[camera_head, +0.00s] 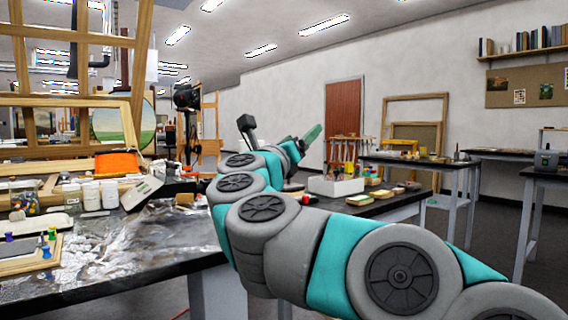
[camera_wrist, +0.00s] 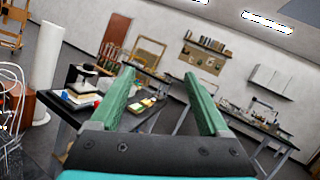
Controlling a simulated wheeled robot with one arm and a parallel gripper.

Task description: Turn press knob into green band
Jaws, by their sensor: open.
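My gripper (camera_wrist: 159,75) is open and empty in the wrist view, with its two green fingers spread apart in the air. In the head view, my gripper (camera_head: 311,134) shows small beyond my arm, above the middle workbench, with one green finger clear. I cannot make out a press knob or a green band in either view. A dark upright device (camera_head: 247,128) stands behind my arm, partly hidden; I cannot tell whether it is the press.
A cluttered dark table (camera_head: 95,285) with jars is at left. The middle bench (camera_head: 400,205) holds a white box (camera_head: 336,186) and small trays. A further table (camera_head: 425,162) stands behind it. In the wrist view, a white column (camera_wrist: 46,85) stands left.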

